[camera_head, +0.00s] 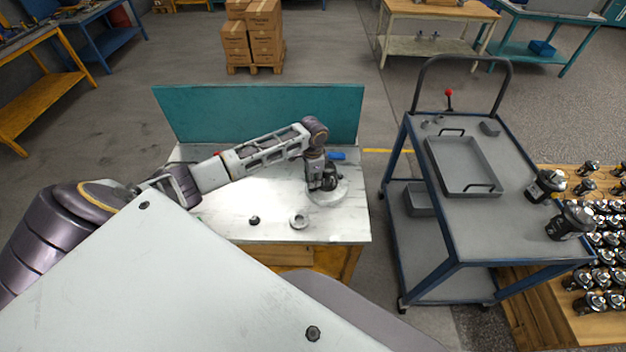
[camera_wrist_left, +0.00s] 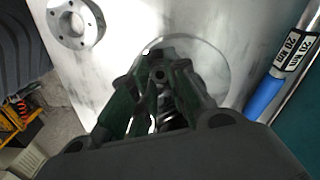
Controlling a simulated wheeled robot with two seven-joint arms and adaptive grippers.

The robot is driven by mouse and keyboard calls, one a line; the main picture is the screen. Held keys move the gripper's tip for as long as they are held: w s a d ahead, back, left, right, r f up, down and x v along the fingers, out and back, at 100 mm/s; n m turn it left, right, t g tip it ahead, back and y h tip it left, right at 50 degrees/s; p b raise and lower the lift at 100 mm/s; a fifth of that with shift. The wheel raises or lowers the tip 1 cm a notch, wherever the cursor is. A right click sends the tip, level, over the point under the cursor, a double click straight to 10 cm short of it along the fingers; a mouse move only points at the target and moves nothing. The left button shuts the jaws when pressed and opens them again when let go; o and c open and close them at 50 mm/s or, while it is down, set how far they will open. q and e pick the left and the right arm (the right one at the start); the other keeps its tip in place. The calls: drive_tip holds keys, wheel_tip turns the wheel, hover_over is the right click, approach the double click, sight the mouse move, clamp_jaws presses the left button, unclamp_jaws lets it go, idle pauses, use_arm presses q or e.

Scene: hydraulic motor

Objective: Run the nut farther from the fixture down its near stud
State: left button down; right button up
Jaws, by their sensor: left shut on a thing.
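My left gripper (camera_head: 321,182) points down over a round pale base (camera_head: 340,197) on the white worktable. In the left wrist view, my left gripper (camera_wrist_left: 160,92) has its green-tinged fingers close together over the pale disc (camera_wrist_left: 212,67). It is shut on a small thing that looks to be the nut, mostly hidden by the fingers. A dark, ribbed part shows between and below the fingers. The near stud and its thread cannot be made out. My right gripper is not in view.
A holed metal ring (camera_head: 299,222) and a small dark part (camera_head: 254,220) lie on the worktable's front (camera_head: 220,205). A blue-handled tool marked 20 NM (camera_wrist_left: 268,95) lies beside the disc. A teal panel (camera_head: 260,112) closes the back. A cart with a tray (camera_head: 462,190) stands right.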

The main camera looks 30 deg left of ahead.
use_arm(q)
drive_tip(key=shift+w+a+r+m, duration=0.1)
drive_tip(key=shift+w+a+m, duration=0.05)
drive_tip(key=shift+m, duration=0.45)
drive_tip(key=shift+w+a+r+m, duration=0.1)
drive_tip(key=shift+w+m, duration=0.05)
drive_tip(key=shift+m, duration=0.45)
drive_tip(key=c, duration=1.6)
unclamp_jaws()
drive_tip(key=shift+o, duration=0.2)
drive_tip(key=shift+f, duration=0.1)
drive_tip(key=shift+d+f, duration=0.15)
drive_tip(key=shift+d, duration=0.05)
